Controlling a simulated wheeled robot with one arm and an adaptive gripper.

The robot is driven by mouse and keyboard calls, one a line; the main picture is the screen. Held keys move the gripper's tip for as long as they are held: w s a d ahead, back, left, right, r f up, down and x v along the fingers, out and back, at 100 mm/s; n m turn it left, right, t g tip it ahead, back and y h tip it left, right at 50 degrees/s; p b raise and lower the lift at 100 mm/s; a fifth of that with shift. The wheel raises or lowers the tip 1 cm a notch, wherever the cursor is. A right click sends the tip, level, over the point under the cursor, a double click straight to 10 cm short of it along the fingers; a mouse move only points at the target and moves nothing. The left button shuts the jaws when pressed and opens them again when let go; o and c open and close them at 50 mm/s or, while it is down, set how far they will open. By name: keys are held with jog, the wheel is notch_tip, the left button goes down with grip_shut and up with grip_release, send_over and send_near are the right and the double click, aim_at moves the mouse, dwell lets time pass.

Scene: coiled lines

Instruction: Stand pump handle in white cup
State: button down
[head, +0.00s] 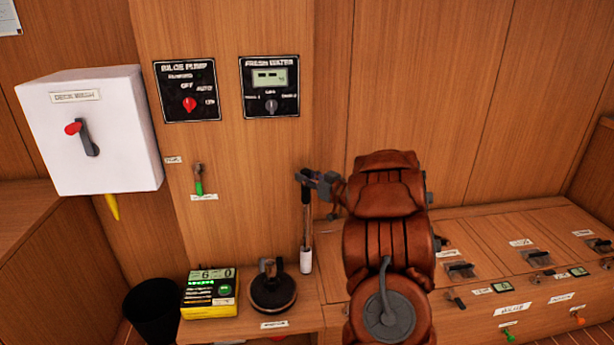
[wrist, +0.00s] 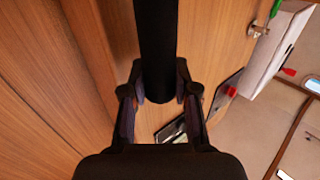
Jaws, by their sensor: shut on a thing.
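The pump handle (head: 306,215) is a dark, slim rod, close to upright in the head view. My gripper (head: 309,177) is shut on it near its top end. In the wrist view, the handle shows as a thick black bar (wrist: 157,40) between the fingers of my gripper (wrist: 160,85). The white cup (head: 306,262) is a narrow white cylinder on the wooden ledge, right below the handle. The handle's lower end meets the cup's top and looks to be inside it; how deep it sits is hidden.
A round black-based device (head: 273,290) stands just left of the cup. Further left are a yellow-green box (head: 210,293) and a black bin (head: 152,310). The wood-panelled wall behind carries two black panels (head: 187,91) and a white switch box (head: 90,130). Lidded benches (head: 490,250) lie to the right.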

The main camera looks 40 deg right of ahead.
jog(key=shift+f, duration=0.75)
jog(key=c, duration=0.8)
grip_release()
jog(key=shift+o, duration=0.2)
jog(key=o, duration=0.4)
jog(key=shift+c, duration=0.2)
jog(key=shift+r, duration=0.1)
jog(key=shift+r+p, duration=2.95)
jog(key=shift+r, duration=0.45)
